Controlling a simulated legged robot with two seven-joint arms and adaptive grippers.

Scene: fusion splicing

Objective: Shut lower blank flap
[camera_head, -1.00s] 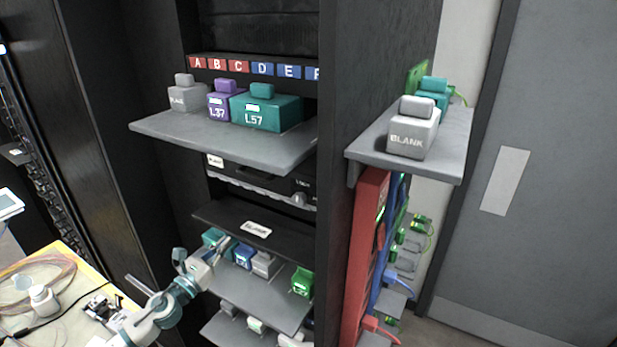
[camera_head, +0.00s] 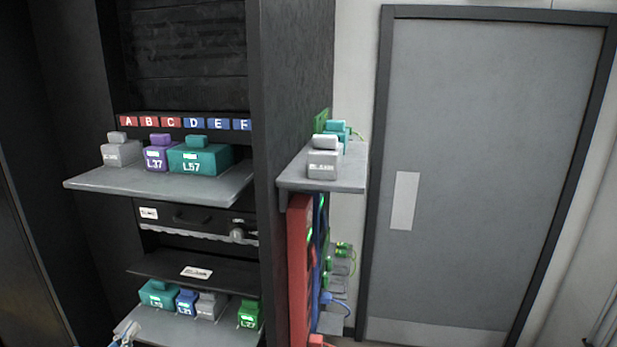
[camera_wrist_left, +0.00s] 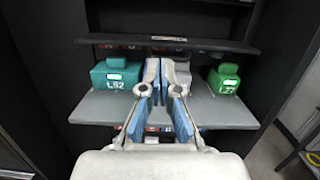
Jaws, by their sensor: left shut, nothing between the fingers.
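The lower blank flap (camera_head: 180,268) is a dark panel with a white label (camera_head: 196,272). It stands out nearly level from the rack, above the lower grey shelf. In the left wrist view the flap (camera_wrist_left: 215,46) shows as a dark strip across the top, its label beyond my fingertips. My left gripper (camera_wrist_left: 162,70) is shut and empty, in front of the lower shelf and apart from the flap as far as I can tell. In the head view only a bit of the left gripper (camera_head: 126,334) shows at the bottom edge. My right gripper is not in view.
The lower shelf (camera_head: 165,327) carries a teal block (camera_head: 158,293), a blue block (camera_head: 187,301), a grey block (camera_head: 210,305) and a green block (camera_head: 249,314). An upper shelf (camera_head: 150,185) holds more blocks. A side shelf (camera_head: 345,180) and a grey door (camera_head: 480,170) stand to the right.

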